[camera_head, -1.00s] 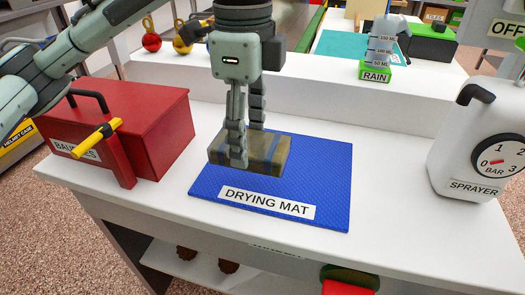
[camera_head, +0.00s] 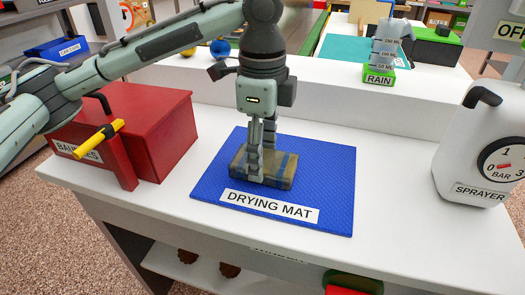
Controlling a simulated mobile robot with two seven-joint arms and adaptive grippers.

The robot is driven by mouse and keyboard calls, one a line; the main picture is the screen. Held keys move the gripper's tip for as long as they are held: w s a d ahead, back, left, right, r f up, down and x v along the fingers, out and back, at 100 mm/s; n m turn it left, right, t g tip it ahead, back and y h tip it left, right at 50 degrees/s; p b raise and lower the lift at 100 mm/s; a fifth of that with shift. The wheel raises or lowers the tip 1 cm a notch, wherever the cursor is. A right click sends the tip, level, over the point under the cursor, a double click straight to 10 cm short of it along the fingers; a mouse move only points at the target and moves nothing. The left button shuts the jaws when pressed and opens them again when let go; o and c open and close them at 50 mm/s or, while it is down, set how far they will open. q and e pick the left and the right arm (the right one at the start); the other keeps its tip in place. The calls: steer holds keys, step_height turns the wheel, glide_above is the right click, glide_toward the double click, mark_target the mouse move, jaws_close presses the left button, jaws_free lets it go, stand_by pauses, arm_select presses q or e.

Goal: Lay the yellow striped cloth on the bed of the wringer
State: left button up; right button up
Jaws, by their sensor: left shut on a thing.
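My left gripper (camera_head: 262,150) points down over the blue drying mat (camera_head: 325,175) and is shut on a folded, block-shaped cloth (camera_head: 281,172). The cloth looks dull olive-brown with blue stripes rather than clear yellow. It lies flat at the middle of the mat and appears to touch it; the fingers hide part of it. I cannot make out a wringer in this view. My right gripper is not in view.
A red box (camera_head: 160,135) with a yellow-handled lever stands left of the mat. A white sprayer (camera_head: 465,150) stands at the right. A rain gauge (camera_head: 380,65) is on the raised ledge behind. White bench top is clear between mat and sprayer.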

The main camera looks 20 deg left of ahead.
arm_select(q)
steer(key=o, duration=1.2)
steer(key=shift+f, duration=0.1)
steer(key=shift+c, duration=0.2)
